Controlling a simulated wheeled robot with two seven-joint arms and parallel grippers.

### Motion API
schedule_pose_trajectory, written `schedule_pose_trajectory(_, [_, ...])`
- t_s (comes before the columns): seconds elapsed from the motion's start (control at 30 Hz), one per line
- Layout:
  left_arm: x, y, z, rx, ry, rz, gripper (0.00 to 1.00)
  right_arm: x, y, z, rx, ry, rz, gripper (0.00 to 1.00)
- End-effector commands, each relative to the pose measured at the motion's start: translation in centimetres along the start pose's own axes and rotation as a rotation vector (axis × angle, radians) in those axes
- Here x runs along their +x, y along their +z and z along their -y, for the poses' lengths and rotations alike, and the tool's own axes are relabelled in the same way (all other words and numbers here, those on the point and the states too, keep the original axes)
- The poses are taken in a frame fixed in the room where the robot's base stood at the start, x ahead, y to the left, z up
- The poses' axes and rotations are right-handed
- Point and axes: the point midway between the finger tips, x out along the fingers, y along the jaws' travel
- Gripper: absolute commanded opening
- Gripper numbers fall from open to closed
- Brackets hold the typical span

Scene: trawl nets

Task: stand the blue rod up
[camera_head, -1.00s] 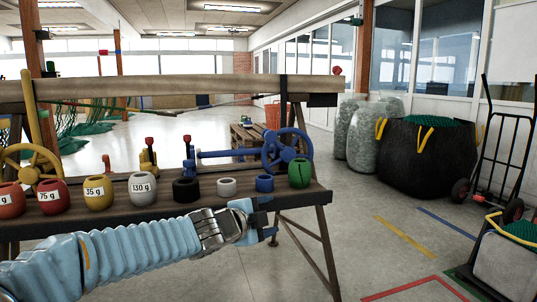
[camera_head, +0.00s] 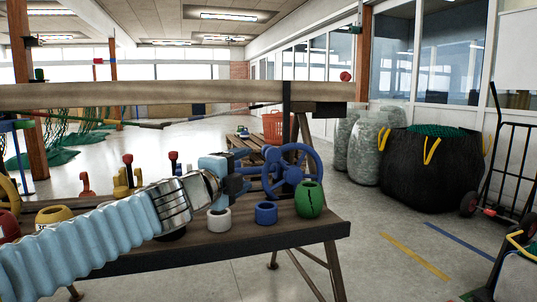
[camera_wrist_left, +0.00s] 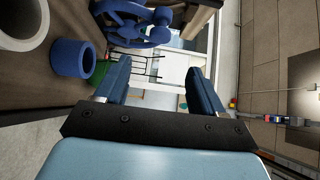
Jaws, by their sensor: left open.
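The blue rod (camera_head: 254,170) lies level in the head view, running toward the blue handwheel (camera_head: 292,172) above the bench. Its left part is hidden behind my left gripper (camera_head: 238,176). The gripper is open, with its dark blue fingers near the rod; I cannot tell if they touch it. In the left wrist view the space between the left gripper's fingertips (camera_wrist_left: 158,68) looks empty, and the handwheel (camera_wrist_left: 140,24) is beyond them at the upper left. My right gripper is not in view.
On the bench (camera_head: 275,236) stand a white ring (camera_head: 219,220), a blue ring (camera_head: 266,213) and a green pot (camera_head: 310,199). Red and yellow pots are at the left, partly hidden by my arm. A thick beam (camera_head: 150,95) crosses behind.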

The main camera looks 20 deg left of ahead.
Motion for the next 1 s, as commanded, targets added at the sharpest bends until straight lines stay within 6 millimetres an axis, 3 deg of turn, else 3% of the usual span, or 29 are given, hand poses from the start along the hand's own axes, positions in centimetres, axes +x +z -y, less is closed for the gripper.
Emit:
schedule_pose_trajectory(0.17, [2.2,-0.1,-0.3,-0.001,0.003,-0.002,0.69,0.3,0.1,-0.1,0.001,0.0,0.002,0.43])
schedule_pose_trajectory(0.6, [11.6,-0.1,0.1,-0.002,0.002,-0.002,0.69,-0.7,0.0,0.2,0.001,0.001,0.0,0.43])
schedule_pose_trajectory(0.8, [13.5,-0.1,0.0,-0.001,0.001,-0.001,0.69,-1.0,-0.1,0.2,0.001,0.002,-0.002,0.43])
schedule_pose_trajectory(1.0, [13.7,0.0,-0.1,-0.001,0.001,0.0,0.69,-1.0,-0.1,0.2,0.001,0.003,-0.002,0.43])
